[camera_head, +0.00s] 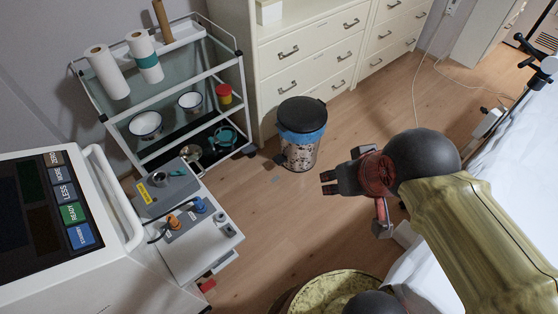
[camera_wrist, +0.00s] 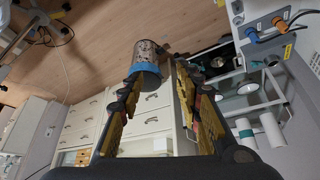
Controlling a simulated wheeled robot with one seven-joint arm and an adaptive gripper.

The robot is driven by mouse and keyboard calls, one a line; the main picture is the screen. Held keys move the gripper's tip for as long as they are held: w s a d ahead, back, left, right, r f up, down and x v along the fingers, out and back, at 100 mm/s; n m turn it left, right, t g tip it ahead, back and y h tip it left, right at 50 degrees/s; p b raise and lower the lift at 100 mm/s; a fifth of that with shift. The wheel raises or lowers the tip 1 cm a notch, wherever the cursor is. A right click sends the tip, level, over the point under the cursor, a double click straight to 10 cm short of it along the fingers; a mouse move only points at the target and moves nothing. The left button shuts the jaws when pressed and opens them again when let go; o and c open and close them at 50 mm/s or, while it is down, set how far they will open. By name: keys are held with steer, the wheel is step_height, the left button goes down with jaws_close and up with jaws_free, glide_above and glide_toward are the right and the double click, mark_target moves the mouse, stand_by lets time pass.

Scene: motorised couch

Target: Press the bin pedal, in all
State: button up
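The bin (camera_head: 301,150) is a speckled cylinder with a black lid and a blue liner rim, standing upright on the wood floor in front of the cream drawers. A small dark part at its lower left looks like the pedal (camera_head: 279,159); its position, up or down, is too small to tell. The lid looks closed. My gripper (camera_head: 328,183) is to the lower right of the bin in the head view, apart from the pedal. In the wrist view my gripper (camera_wrist: 158,70) is open and empty, with the upside-down bin (camera_wrist: 148,52) beyond its fingertips.
A trolley (camera_head: 190,75) with paper rolls, bowls and cups stands left of the bin. A cream drawer unit (camera_head: 300,60) stands behind it. A device (camera_head: 60,220) with a screen is at left, a white couch (camera_head: 510,170) at right. The floor (camera_head: 270,230) before the bin is clear.

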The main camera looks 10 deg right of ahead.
jaws_close()
stand_by(1.5)
